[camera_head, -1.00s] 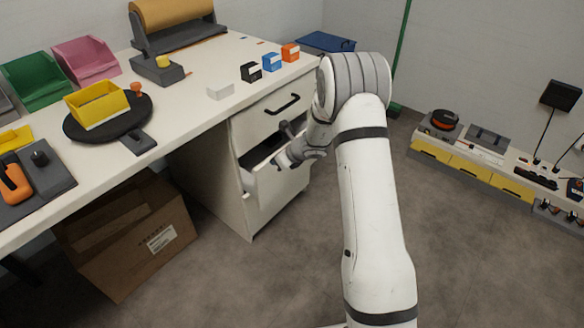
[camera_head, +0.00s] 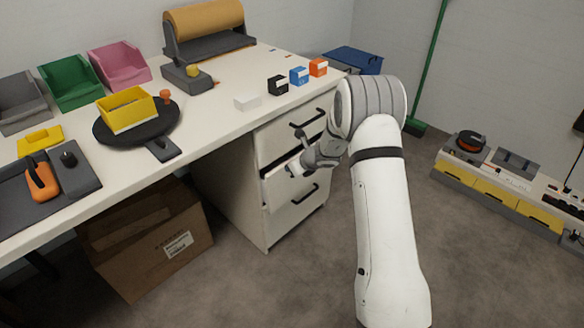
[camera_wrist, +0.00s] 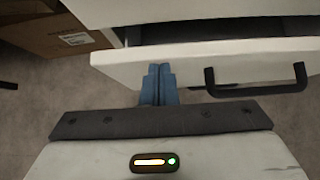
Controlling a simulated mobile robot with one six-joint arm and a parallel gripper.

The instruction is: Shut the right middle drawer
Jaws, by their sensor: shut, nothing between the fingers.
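The right middle drawer (camera_head: 277,174) is in the white cabinet under the desk's right end. It stands partly open, with a narrow dark gap above its front. In the wrist view its white front (camera_wrist: 190,66) crosses the picture, with a dark bar handle (camera_wrist: 255,88) to the right of the fingers. My gripper (camera_head: 291,170) is at the left part of this front. In the wrist view its blue fingers (camera_wrist: 159,68) are together, with nothing between them. Their tips are at the outer face of the front; the exact contact is hard to tell.
The top drawer (camera_head: 290,135) above looks closed. A cardboard box (camera_head: 150,255) stands on the floor left of the cabinet. Bins and small boxes sit on the desk (camera_head: 215,120). A low shelf with yellow drawers (camera_head: 490,190) is at the right. Floor in front is clear.

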